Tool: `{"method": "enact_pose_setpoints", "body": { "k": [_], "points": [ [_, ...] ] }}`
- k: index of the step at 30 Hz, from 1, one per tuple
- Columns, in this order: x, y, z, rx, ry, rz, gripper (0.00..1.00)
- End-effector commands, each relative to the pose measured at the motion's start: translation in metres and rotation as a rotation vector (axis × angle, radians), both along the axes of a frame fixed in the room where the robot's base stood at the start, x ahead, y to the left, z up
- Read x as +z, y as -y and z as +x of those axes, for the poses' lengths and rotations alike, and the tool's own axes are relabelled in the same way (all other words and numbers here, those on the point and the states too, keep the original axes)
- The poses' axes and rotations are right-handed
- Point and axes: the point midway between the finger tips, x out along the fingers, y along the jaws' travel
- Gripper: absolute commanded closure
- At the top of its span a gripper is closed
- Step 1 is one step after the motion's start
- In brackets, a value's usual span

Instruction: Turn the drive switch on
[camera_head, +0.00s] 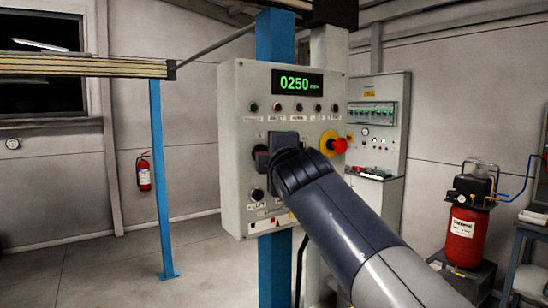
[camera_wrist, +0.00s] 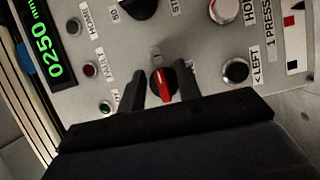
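A rotary switch with a red and black knob (camera_wrist: 163,84) sits on the grey control panel (camera_head: 238,100), seen close in the wrist view. Its label is too unclear to read, so I cannot confirm that it is the drive switch. My gripper (camera_wrist: 161,80) has one dark finger on each side of this knob, with small gaps showing. In the head view my gripper (camera_head: 264,158) is at the panel's left half, and my wrist hides the knob there.
A green display (camera_head: 297,83) reads 0250 above a row of small buttons and lamps. A red emergency stop (camera_head: 338,145) is right of my wrist. A black button (camera_wrist: 236,71) labelled LEFT is near the right finger. A red compressor (camera_head: 464,235) stands at right.

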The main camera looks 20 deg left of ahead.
Motion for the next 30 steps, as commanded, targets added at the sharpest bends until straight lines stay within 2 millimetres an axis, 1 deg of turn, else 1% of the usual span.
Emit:
{"method": "enact_pose_setpoints", "body": {
  "k": [5, 8, 11, 21, 25, 30],
  "points": [
    [0.0, 0.001, -0.001, -0.001, 0.0, 0.0, 0.67],
    [0.0, 0.003, -0.006, 0.0, 0.002, 0.001, 0.67],
    [-0.001, 0.009, -0.017, 0.0, 0.002, 0.001, 0.67],
    [-0.001, 0.036, -0.071, 0.001, 0.003, 0.001, 0.67],
    [0.0, 0.043, -0.086, 0.001, 0.001, 0.0, 0.67],
    [0.0, 0.048, -0.095, 0.001, 0.0, 0.0, 0.67]
  ]
}}
